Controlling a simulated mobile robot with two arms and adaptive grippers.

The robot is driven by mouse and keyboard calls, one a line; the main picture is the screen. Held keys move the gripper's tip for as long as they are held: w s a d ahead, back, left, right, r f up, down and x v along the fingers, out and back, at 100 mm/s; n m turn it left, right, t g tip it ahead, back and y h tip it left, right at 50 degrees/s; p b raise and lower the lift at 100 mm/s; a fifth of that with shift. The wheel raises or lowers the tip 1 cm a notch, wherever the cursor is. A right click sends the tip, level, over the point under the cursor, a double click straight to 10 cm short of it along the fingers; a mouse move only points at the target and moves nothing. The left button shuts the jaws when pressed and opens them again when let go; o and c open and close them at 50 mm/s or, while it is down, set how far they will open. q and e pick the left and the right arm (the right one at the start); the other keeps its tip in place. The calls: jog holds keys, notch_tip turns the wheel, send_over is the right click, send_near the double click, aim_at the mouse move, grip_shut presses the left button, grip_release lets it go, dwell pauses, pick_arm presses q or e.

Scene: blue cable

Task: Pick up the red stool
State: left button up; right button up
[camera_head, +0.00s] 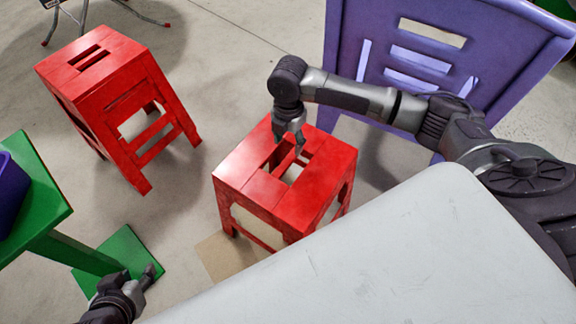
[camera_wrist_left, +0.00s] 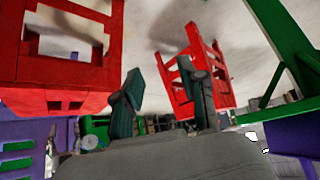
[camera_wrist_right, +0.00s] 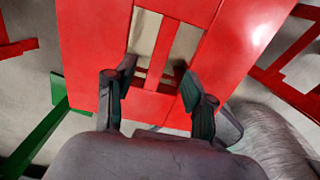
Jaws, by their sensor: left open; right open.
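A red stool (camera_head: 245,181) with two slots and a bar between them in its seat stands at the middle of the head view. A second red stool (camera_head: 88,75) stands to its left. My right gripper (camera_head: 289,140) is over the middle stool's slots, pointing down. In the right wrist view its open fingers (camera_wrist_right: 156,88) lie either side of the bar (camera_wrist_right: 158,52); their depth in the slots is unclear. My left gripper (camera_head: 149,278) is low at the left, open and empty, apart from both stools. Both stools also show in the left wrist view.
A pale table (camera_head: 400,255) fills the lower right, close to the middle stool. A purple chair (camera_head: 490,60) stands behind my right arm. A green table (camera_head: 30,190) carrying a purple container (camera_head: 10,190) is at the left edge. Bare floor lies between the stools.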

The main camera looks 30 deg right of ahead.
aim_at(287, 161)
notch_tip(287, 161, down, 3)
jog(key=shift+f+b, duration=0.1)
jog(key=shift+b, duration=0.3)
jog(key=f, duration=0.1)
jog(key=f+b, duration=0.1)
jog(key=f, duration=0.1)
jog(key=f+b, duration=0.1)
jog(key=f, duration=0.1)
jog(key=shift+s+a, duration=0.3)
jog(key=shift+a, duration=0.1)
pick_arm(q)
jog(key=w+d+r+t+h, duration=0.2)
jog(key=w+d+r+t, duration=0.2)
jog(key=w+r+t, duration=0.5)
notch_tip(287, 161, up, 3)
jog(key=shift+d+f+h, duration=0.1)
jog(key=shift+d+h, duration=0.05)
jog(key=shift+h, duration=0.25)
pick_arm(e)
grip_shut()
jog(key=shift+r, duration=0.1)
